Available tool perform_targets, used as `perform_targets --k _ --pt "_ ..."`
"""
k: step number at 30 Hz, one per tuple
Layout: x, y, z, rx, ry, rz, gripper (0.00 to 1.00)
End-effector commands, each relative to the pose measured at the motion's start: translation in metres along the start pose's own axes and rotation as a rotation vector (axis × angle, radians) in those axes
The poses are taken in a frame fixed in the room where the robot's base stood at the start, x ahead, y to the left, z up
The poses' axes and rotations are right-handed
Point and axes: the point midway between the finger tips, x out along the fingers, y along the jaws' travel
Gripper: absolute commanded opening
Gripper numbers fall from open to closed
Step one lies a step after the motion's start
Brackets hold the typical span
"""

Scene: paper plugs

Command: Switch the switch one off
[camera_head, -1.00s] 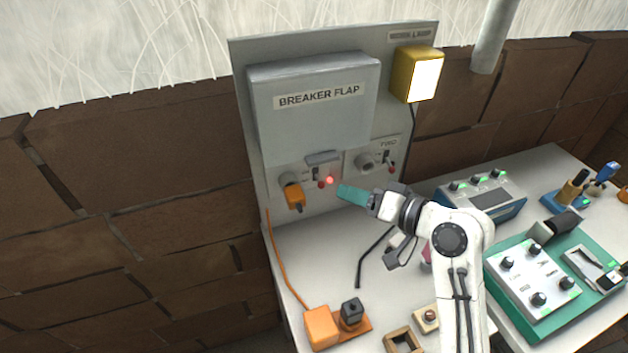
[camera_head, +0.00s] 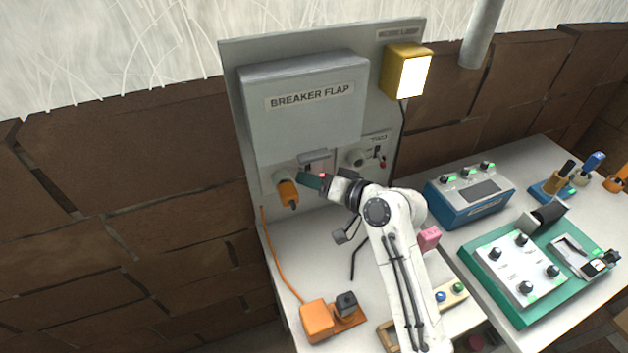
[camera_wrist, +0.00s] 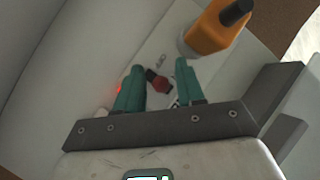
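Switch one sits on the grey panel (camera_head: 240,130) below the breaker flap (camera_head: 310,110), beside the left socket with the orange plug (camera_head: 287,193). In the wrist view its red-tipped dark lever (camera_wrist: 160,85) shows between my two teal fingers. My gripper (camera_head: 311,181) reaches the panel there and covers most of the switch in the head view. The fingers of my gripper (camera_wrist: 160,80) stand apart around the lever; I cannot tell whether either touches it. A red light glows beside the left finger (camera_wrist: 119,89). The orange plug also shows in the wrist view (camera_wrist: 214,27).
A second socket (camera_head: 357,157) with a red-tipped switch (camera_head: 381,159) is to the right. A yellow work lamp (camera_head: 404,70) is lit above. An orange block (camera_head: 318,321), a blue box (camera_head: 468,198) and a green-based device (camera_head: 525,280) occupy the bench.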

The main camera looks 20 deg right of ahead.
Motion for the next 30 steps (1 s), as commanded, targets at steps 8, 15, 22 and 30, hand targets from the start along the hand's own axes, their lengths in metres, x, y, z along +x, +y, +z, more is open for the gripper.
perform_targets --k 8,15,22,30 --pt "-0.0003 0.0001 -0.0001 0.000 0.000 0.000 0.11" --pt "-0.0005 0.0003 -0.0002 0.000 0.000 0.001 0.00" --pt "0.0014 0.0047 0.0036 -0.014 0.024 -0.018 0.00" --pt "0.0035 0.0090 0.0067 -0.068 0.100 -0.076 0.00"
